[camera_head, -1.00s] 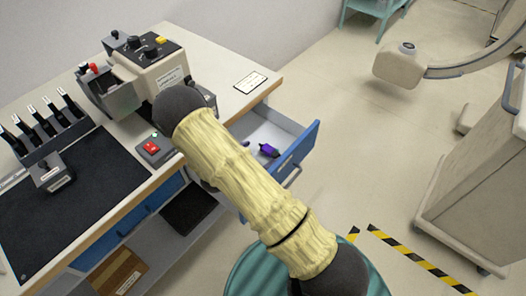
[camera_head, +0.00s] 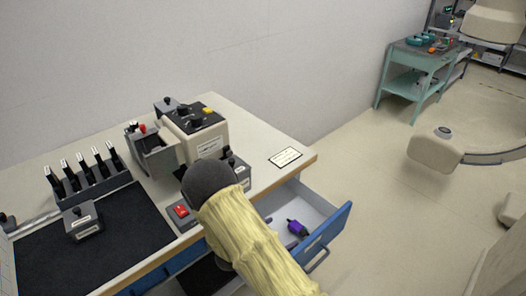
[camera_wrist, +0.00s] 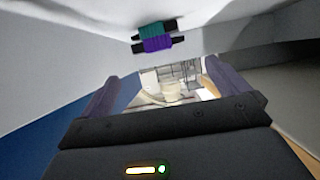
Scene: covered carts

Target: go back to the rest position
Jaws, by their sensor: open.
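My gripper (camera_wrist: 160,88) is open and empty in the wrist view, with its two dark fingers apart at either side. My arm, in a cream sleeve, crosses the lower middle of the head view, where the gripper itself is hidden or out of frame. The wrist view also shows a purple piece (camera_wrist: 157,45) and a teal piece (camera_wrist: 151,30) close together on a pale surface, beyond the fingers and apart from them. In the head view a purple item (camera_head: 297,228) lies in the open drawer (camera_head: 341,222).
The workbench (camera_head: 238,110) holds a beige machine (camera_head: 206,140), a red-switch box (camera_head: 181,212), a rack of several black-handled tools (camera_head: 88,178) and a black mat (camera_head: 100,242). The blue-fronted drawer juts out at right. A teal cart (camera_head: 405,85) stands far back; open floor lies between.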

